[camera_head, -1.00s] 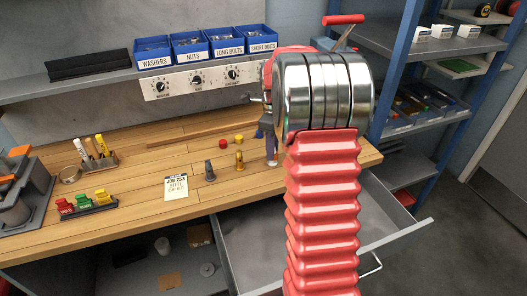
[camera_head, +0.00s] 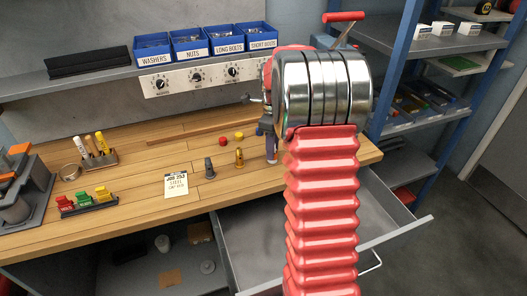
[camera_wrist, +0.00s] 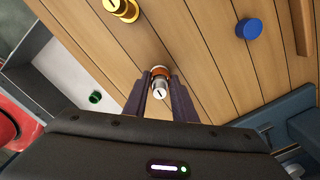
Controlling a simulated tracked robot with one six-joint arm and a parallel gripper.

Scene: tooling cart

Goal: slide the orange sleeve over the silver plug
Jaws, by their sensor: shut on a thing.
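A brass plug (camera_head: 239,158) and a grey plug (camera_head: 209,169) stand left of my gripper. Red (camera_head: 224,140), yellow (camera_head: 239,135) and blue (camera_wrist: 249,29) caps lie behind. An open drawer (camera_head: 240,246) juts out below the bench front.

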